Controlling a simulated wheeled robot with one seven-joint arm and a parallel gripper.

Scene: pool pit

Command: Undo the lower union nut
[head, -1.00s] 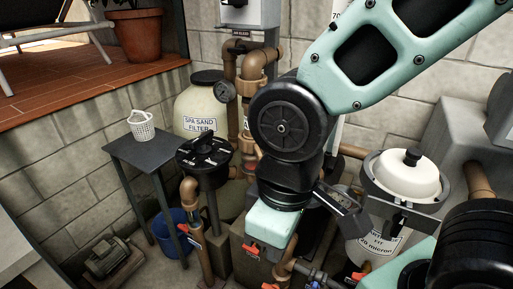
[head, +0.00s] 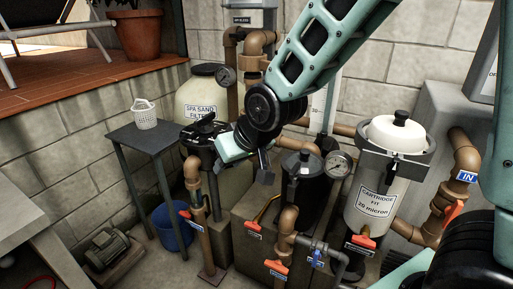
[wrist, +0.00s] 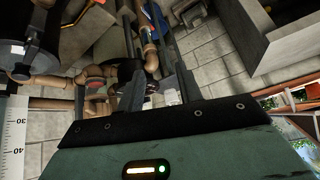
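Brown pipe fittings with a thick collar (head: 258,62) stand on the riser beside the sand filter in the head view. My arm covers the part of this pipework below it, so I cannot make out the lower union nut for certain there. In the wrist view, a brown fitting (wrist: 97,86) with a reddish band lies ahead and left of centre. My gripper (head: 262,166) is in front of the sand filter and its black-topped valve, above the grey plinth. Its fingers are dark and hard to separate from the background. I see nothing clearly held.
The sand filter (head: 196,98) stands behind. A black pump lid (head: 302,165), a gauge (head: 338,164) and the cartridge filter (head: 378,195) are on the right. Red-handled valves (head: 276,267) are in front.

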